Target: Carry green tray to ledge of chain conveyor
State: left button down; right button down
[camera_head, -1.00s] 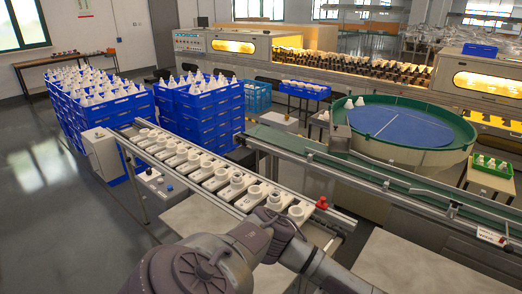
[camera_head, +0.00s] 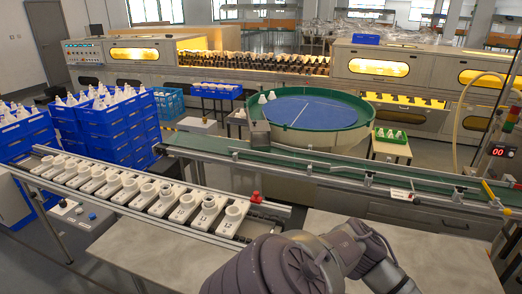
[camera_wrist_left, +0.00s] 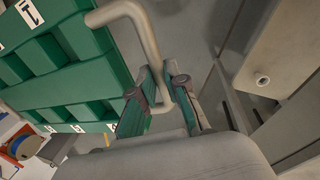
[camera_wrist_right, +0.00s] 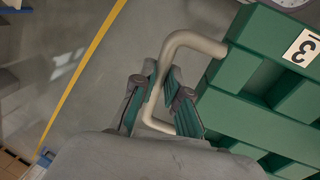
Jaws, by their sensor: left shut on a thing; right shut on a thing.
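The green tray shows in the left wrist view (camera_wrist_left: 75,65) and in the right wrist view (camera_wrist_right: 250,95). It has rows of pockets, number labels and bent beige bar handles. My left gripper (camera_wrist_left: 160,97) is shut on one handle. My right gripper (camera_wrist_right: 157,100) is shut on the other handle. The head view shows neither gripper nor this tray; an arm of mine covers its bottom middle. A line of white socket carriers (camera_head: 130,188) runs between metal rails in the left half of the head view. It looks like the chain conveyor, but I cannot single out its ledge.
A green belt conveyor (camera_head: 300,166) crosses behind the carriers, with a blue round table (camera_head: 315,112) beyond. Stacked blue crates (camera_head: 110,128) stand at the left. A small green crate (camera_head: 391,139) holds white bulbs. A red display (camera_head: 498,152) stands at the right. The grey tabletop (camera_head: 440,258) looks clear.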

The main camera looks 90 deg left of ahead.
aim_at(175, 258)
jog(key=k+j+z, duration=0.1)
jog(key=k+z, duration=0.2)
jog(key=k, duration=0.35)
jog(key=k+u, duration=0.4)
jog(key=k+j+u, duration=0.35)
jog(key=k, duration=0.15)
jog(key=k+u, duration=0.1)
jog(key=u, duration=0.4)
jog(key=k+u, duration=0.1)
jog(key=u, duration=0.4)
jog(key=k+j+u, duration=0.1)
jog(key=u, duration=0.4)
jog(key=i+u, duration=0.15)
jog(key=i, duration=0.8)
